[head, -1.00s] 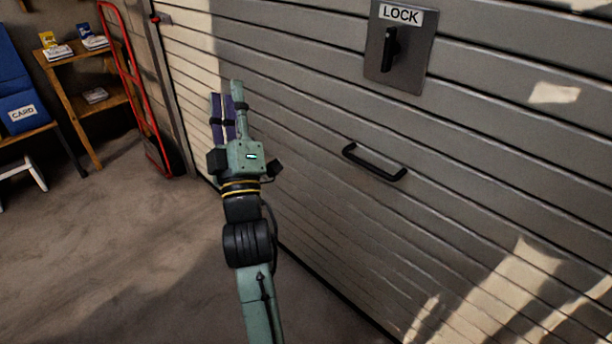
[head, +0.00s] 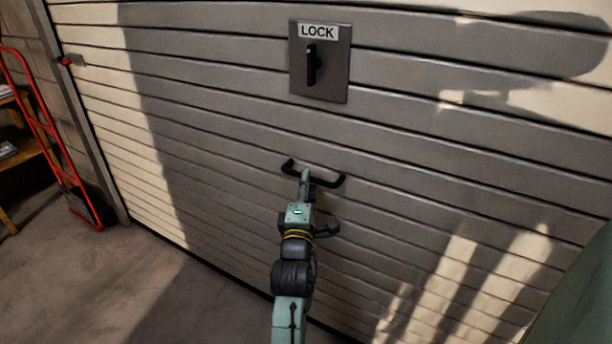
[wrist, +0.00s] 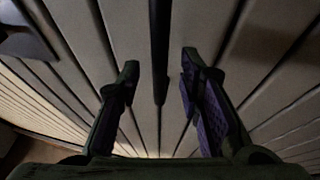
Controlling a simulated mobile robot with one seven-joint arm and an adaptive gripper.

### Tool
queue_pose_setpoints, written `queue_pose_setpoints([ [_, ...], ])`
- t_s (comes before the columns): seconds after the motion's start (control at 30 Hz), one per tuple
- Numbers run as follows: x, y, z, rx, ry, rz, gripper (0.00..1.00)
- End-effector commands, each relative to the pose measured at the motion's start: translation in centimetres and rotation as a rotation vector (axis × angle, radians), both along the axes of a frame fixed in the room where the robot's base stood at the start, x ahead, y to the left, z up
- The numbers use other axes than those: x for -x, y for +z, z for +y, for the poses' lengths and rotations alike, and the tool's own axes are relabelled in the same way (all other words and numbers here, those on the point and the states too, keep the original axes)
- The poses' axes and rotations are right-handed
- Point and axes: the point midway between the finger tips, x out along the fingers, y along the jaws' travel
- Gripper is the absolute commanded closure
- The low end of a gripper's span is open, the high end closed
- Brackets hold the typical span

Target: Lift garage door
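The grey slatted garage door (head: 420,150) fills most of the head view and is down. Its black bar handle (head: 331,184) is low in the middle, partly hidden behind my gripper (head: 306,176). In the wrist view, my gripper (wrist: 158,70) is open, with the dark handle bar (wrist: 160,45) running between its two spread fingers. The fingers have visible gaps to the bar on both sides. A lock plate (head: 337,75) labelled LOCK sits above the handle, its black knob (head: 311,64) upright.
A red latch-like part (head: 66,60) is at the door's left edge. A red hand truck (head: 50,135) and wooden shelves (head: 28,150) stand at the left. The concrete floor (head: 80,275) before the door is clear at lower left.

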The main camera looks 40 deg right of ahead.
Motion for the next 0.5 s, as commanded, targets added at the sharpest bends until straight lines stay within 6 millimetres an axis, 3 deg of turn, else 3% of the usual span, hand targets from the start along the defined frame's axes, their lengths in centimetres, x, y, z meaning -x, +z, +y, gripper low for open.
queue_pose_setpoints([
  [0.2, -1.7, 0.5, -1.6, 0.001, 0.001, -0.002, 0.67],
  [0.5, -2.0, 0.5, -1.9, 0.0, 0.001, -0.001, 0.67],
])
